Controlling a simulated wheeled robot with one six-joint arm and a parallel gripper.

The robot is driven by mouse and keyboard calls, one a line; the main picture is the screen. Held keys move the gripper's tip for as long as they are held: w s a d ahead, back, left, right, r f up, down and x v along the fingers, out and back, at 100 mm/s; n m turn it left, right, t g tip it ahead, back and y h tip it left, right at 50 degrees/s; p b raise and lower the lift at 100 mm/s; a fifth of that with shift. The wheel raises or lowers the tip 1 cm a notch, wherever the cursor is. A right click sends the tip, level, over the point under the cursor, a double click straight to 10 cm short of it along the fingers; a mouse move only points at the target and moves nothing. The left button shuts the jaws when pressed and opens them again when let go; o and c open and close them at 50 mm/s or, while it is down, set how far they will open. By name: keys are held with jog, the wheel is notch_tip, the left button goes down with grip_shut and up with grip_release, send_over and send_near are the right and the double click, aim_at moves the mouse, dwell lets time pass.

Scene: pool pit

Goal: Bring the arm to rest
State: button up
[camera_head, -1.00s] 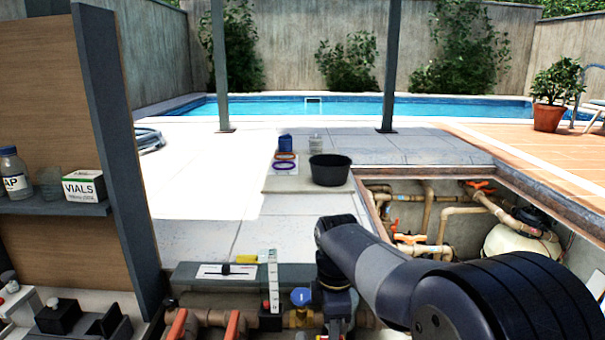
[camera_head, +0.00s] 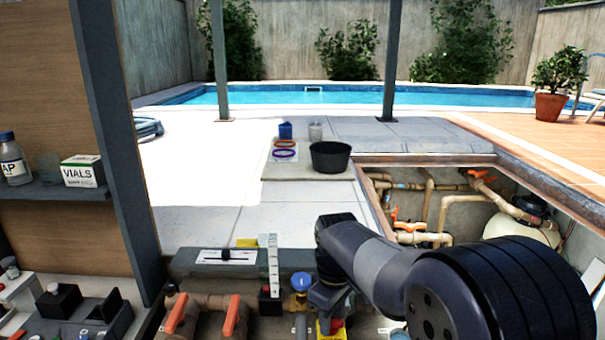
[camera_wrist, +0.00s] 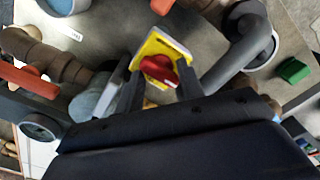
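My gripper (camera_wrist: 160,88) shows in the wrist view with its two dark fingers apart. A red knob (camera_wrist: 160,70) on a yellow plate (camera_wrist: 152,48) shows between and beyond the fingers. I see no object held, though contact with the knob is hard to judge. In the head view my arm reaches from the lower right to the bottom middle and bends down there. The fingertips are not clear in that view. The yellow and red fitting (camera_head: 330,326) shows just below the wrist, partly cut off by the frame's bottom edge.
A blue-capped valve (camera_head: 300,281) and a white upright scale (camera_head: 273,265) stand close left of my wrist. Red-handled pipes (camera_head: 205,315) lie farther left. A black bowl (camera_head: 330,157) stands on the paving beyond. An open pit with pipes (camera_head: 440,205) lies right. A shelf post (camera_head: 112,150) stands left.

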jog(key=shift+m, duration=1)
